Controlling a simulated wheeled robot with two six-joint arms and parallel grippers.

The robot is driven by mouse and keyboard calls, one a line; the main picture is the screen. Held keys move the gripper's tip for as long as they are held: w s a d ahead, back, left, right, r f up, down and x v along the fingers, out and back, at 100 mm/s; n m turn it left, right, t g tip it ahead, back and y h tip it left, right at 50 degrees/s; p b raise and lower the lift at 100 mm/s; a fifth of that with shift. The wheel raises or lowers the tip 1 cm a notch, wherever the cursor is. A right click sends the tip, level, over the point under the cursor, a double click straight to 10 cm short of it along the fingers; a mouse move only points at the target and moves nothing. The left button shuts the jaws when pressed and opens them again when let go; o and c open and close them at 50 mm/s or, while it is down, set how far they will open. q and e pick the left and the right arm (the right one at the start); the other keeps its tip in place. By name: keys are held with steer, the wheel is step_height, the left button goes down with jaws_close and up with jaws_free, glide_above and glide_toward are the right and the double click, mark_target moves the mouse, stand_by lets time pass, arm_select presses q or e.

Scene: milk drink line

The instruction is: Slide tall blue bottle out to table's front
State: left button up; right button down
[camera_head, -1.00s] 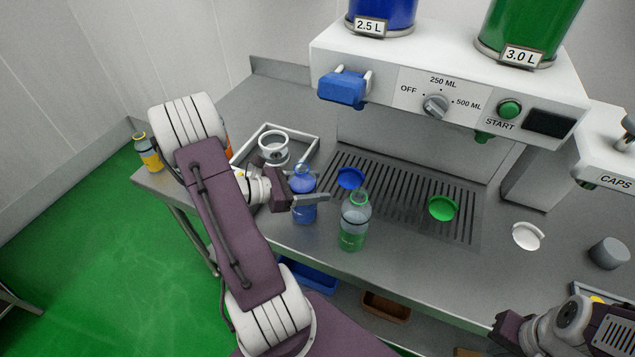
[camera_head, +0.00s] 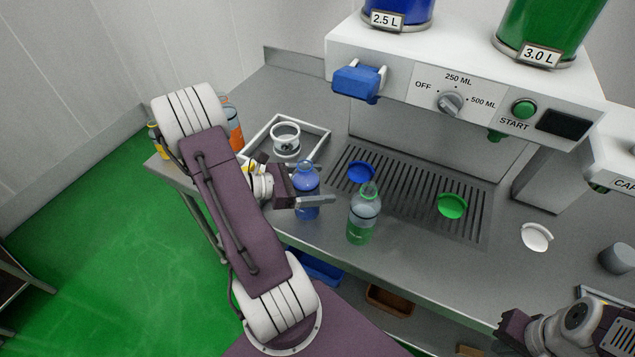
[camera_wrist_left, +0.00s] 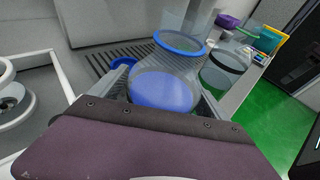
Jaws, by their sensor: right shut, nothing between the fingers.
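The blue bottle (camera_head: 306,177) stands upright on the steel table, near its front edge. My left gripper (camera_head: 315,199) reaches in from the left with its fingers on either side of the bottle's body, shut on it. In the left wrist view the blue bottle (camera_wrist_left: 165,90) fills the space between the fingers, with its blue ring above. A clear bottle with green contents (camera_head: 363,215) stands just to the right, apart from the fingers. My right gripper (camera_head: 508,332) is shut and empty at the lower right.
A white-framed tray (camera_head: 256,137) with a ring-shaped part lies behind the bottle. A drip grate (camera_head: 405,190) holds a blue cap (camera_head: 361,172) and a green cap (camera_head: 452,205). An orange bottle (camera_head: 235,130) stands beyond my left arm. The dispenser (camera_head: 410,75) rises behind.

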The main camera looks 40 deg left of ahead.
arm_select(q)
steer(key=f+p+v, duration=0.2)
steer(key=v, duration=1.3)
steer(key=shift+s+a+r, duration=0.2)
steer(key=shift+s+a, duration=0.2)
steer(key=shift+s, duration=0.15)
stand_by(0.5)
